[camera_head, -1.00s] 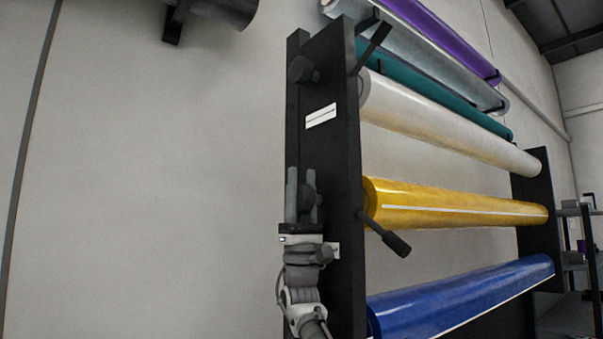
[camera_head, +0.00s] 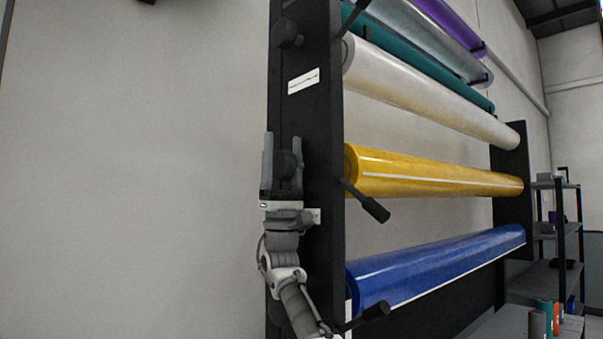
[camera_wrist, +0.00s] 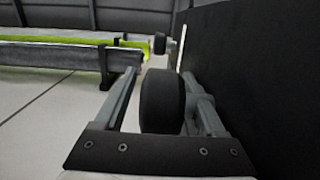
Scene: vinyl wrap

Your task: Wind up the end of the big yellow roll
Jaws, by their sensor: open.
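The big yellow roll (camera_head: 430,174) lies across the rack, with a pale strip, its end edge, running along its front. On the outer face of the black rack side panel (camera_head: 318,150), at the yellow roll's height, is a round dark knob (camera_head: 288,164). My gripper (camera_head: 283,138) points up there, open, with its fingers on either side of the knob. In the wrist view, the knob (camera_wrist: 162,102) stands between the two fingers, close to the right one; I cannot tell whether they touch.
White (camera_head: 430,95), teal (camera_head: 420,70), grey and purple rolls hang above. A shelf (camera_head: 560,230) stands at the right. The wall left of the rack is clear.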

